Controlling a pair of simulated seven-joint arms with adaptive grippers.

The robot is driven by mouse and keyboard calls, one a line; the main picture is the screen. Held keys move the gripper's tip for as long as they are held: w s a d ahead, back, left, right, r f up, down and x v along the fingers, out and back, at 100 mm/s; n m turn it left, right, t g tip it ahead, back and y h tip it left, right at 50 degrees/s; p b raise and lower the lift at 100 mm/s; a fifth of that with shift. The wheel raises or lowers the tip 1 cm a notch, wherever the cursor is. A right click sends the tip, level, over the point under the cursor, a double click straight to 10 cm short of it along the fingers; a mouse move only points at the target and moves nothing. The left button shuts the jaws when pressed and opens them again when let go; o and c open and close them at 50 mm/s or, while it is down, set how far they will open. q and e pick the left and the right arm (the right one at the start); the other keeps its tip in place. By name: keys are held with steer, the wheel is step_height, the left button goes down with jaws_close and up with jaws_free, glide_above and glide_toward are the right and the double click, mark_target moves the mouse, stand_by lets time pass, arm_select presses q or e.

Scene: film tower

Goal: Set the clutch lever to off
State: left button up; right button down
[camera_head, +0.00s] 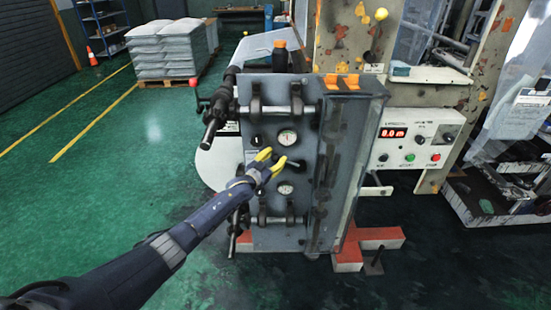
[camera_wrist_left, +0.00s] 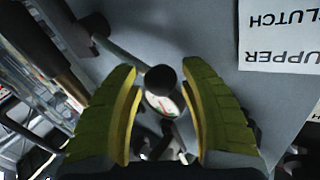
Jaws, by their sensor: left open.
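The clutch lever shows in the left wrist view as a black ball knob (camera_wrist_left: 160,79) on a thin rod running to the upper left. A white label (camera_wrist_left: 280,35) reading "UPPER CLUTCH" appears upside down on the grey panel. My left gripper (camera_head: 272,158) is open in front of the panel (camera_head: 257,217), between the two round gauges. In the wrist view its yellow fingers (camera_wrist_left: 159,70) stand on either side of the knob, with gaps showing on both sides. I cannot tell the lever's set position. My right gripper is not in view.
The upper gauge (camera_head: 287,137) and lower gauge (camera_head: 285,189) are close to my gripper. Dark rollers and brackets (camera_head: 214,118) project at the panel's left. A control box (camera_head: 415,138) with a red display stands right. The green floor (camera_head: 95,180) at left is open.

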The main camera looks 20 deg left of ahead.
arm_select(q)
steer(key=shift+a, duration=0.1)
steer(key=c, duration=0.8)
steer(key=shift+r, duration=0.1)
jaws_close()
